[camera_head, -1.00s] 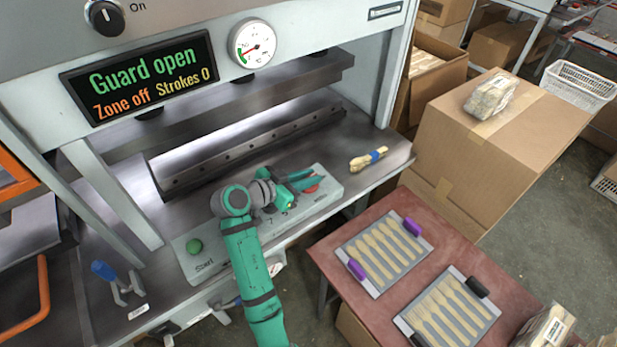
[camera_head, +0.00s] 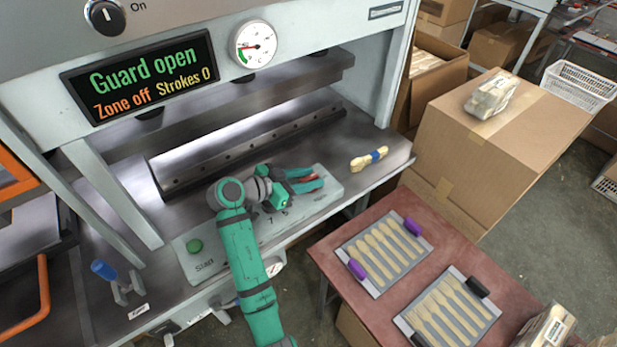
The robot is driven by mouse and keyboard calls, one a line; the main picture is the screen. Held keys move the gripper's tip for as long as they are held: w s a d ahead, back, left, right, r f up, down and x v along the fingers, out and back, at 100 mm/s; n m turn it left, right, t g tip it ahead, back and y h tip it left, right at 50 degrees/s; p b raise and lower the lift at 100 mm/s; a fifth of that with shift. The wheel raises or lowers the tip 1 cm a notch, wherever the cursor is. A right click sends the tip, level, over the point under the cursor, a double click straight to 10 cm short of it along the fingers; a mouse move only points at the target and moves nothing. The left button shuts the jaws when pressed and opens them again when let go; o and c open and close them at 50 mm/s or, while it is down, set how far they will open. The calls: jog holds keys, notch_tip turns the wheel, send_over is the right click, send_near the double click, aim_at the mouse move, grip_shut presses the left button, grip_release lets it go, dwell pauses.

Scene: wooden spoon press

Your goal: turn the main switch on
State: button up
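The main switch looks to be the black round knob (camera_head: 104,17) with a white mark, at the top left of the press front, with "On" printed to its right. I cannot tell its exact setting. My gripper (camera_head: 309,180) is far below and to the right of the knob, low over the grey control panel (camera_head: 215,238). Its two teal fingers are apart, with part of a red button (camera_head: 304,180) showing between them. Whether they touch the button is unclear. The display (camera_head: 140,78) reads "Guard open", "Zone off", "Strokes 0".
A round gauge (camera_head: 254,43) sits right of the display. A green button (camera_head: 194,246) and a blue-handled lever (camera_head: 103,270) are at left. A banded spoon bundle (camera_head: 369,158) lies on the bench. Spoon trays (camera_head: 345,250) rest on the red table (camera_head: 440,327). Cartons (camera_head: 500,150) stand at right.

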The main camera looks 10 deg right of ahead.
aim_at(308, 179)
jog(key=shift+r, duration=0.25)
jog(key=r, duration=0.3)
jog(key=shift+s+r, duration=0.25)
jog(key=shift+s, duration=0.05)
jog(key=s+a+r, duration=0.2)
jog(key=s+r, duration=0.7)
jog(key=s, duration=0.4)
jog(key=shift+a, duration=0.4)
